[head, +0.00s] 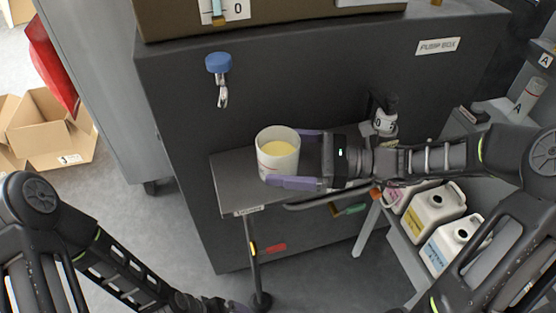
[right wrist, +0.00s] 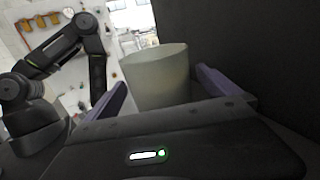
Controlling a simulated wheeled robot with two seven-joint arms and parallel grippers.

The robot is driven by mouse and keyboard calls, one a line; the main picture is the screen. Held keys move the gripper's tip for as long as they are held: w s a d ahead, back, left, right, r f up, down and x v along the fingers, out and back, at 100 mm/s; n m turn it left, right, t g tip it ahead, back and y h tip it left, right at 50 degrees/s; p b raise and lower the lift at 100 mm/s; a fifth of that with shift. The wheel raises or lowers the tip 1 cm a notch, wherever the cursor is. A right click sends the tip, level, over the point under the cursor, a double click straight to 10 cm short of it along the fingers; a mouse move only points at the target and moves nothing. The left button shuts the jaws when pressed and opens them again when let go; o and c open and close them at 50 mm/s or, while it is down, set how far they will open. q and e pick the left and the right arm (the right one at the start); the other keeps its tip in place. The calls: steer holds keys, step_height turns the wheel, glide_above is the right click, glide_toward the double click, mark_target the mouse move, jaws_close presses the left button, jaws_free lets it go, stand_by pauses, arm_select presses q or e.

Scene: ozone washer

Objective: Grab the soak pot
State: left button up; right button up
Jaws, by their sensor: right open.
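The soak pot (head: 279,160) is a white cylindrical cup with yellow contents, upright on a small grey shelf (head: 232,187) in front of a dark cabinet. In the right wrist view the pot (right wrist: 155,78) stands between the two fingers. My right gripper (head: 297,160) comes from the right, with its purple fingers open on either side of the pot; I cannot tell whether they touch it. It also shows in the right wrist view (right wrist: 160,85). My left arm shows at the lower left of the head view; its gripper end (head: 225,307) is cut off at the bottom edge.
Several white jugs (head: 432,212) sit in a rack at the lower right. A blue knob (head: 218,63) sticks out of the dark cabinet (head: 300,80). Cardboard boxes (head: 45,128) lie at the far left.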

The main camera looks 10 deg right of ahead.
steer(key=shift+x, duration=0.8)
steer(key=c, duration=1.6)
steer(key=shift+r, duration=0.2)
steer(key=shift+r+p, duration=1.6)
steer(key=shift+r, duration=3.2)
